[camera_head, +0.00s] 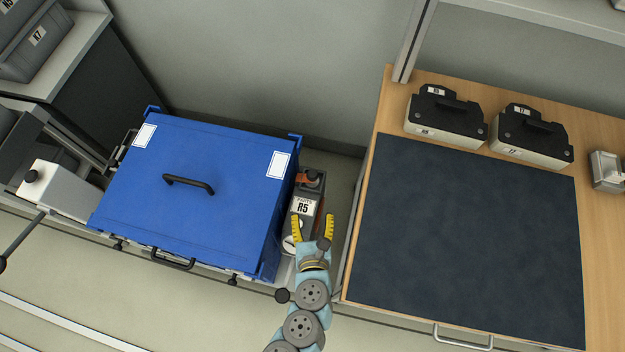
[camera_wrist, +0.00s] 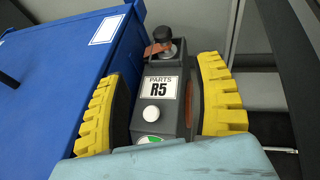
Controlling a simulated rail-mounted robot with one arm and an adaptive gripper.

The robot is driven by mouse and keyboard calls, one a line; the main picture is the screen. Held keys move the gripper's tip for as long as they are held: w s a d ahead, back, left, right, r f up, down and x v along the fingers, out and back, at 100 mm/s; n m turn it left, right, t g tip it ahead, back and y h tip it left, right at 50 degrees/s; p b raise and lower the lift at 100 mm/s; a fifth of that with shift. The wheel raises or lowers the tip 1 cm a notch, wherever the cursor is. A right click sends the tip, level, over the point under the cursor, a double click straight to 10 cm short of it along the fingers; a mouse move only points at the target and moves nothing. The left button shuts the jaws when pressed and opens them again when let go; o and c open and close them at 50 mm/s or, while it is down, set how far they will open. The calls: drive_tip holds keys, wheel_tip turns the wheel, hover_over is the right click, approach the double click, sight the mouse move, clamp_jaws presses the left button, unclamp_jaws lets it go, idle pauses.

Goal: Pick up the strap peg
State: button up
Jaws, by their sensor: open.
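What looks like the strap peg is a black-knobbed peg (camera_wrist: 165,42) with an orange-red strap piece at its foot. It stands upright at the far end of a grey unit labelled "PARTS R5" (camera_wrist: 162,92). In the head view the peg (camera_head: 314,176) sits just right of the blue box. My gripper (camera_head: 312,217) is open and empty, its yellow-padded fingers on either side of the R5 unit's near part. In the wrist view my gripper (camera_wrist: 160,68) has its fingertips short of the peg, and the peg shows beyond them. Nothing hides the knob.
The large blue lidded box (camera_head: 190,215) with a black handle stands close to my gripper's left. A wooden bench (camera_head: 600,260) with a dark mat (camera_head: 465,240) lies to the right, beyond a narrow gap. Two black-topped cases (camera_head: 445,117) stand at its back.

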drive_tip(key=b, duration=0.3)
approach(312, 177)
drive_tip(key=x, duration=0.5)
drive_tip(key=shift+w+a, duration=0.1)
drive_tip(key=shift+w, duration=0.1)
drive_tip(key=shift+b+x, duration=0.7)
drive_tip(key=shift+x, duration=2.1)
drive_tip(key=shift+d+f, duration=0.1)
drive_tip(key=shift+d, duration=0.1)
drive_tip(key=shift+c, duration=0.3)
clamp_jaws()
